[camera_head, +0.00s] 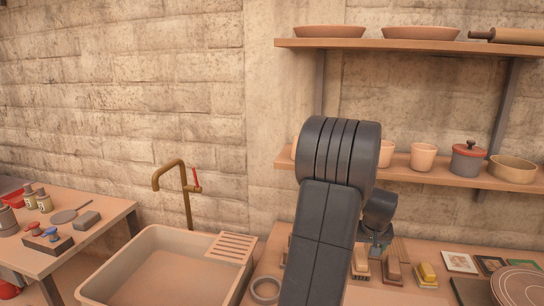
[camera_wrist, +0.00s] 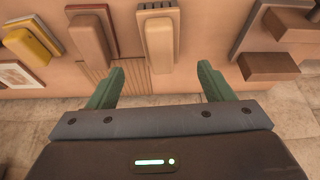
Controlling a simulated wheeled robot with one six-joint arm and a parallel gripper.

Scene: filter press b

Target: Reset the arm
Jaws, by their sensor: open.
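My arm rises in the middle of the head view and bends over toward the counter. My gripper (camera_wrist: 160,82) shows in the wrist view with its two green fingers spread wide. It is open and nothing is between the fingers. Past the fingertips, a tan block-shaped tool (camera_wrist: 159,42) stands on the counter, apart from the fingers. In the head view the fingers are mostly hidden behind my arm.
The counter (camera_head: 440,293) holds a yellow block (camera_head: 427,272) and small pictures (camera_head: 460,262). A sink (camera_head: 165,270) with a brass tap (camera_head: 184,190) is left of my arm. Shelves (camera_head: 410,174) with pots and cups hang behind. A left table (camera_head: 100,215) carries small tools.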

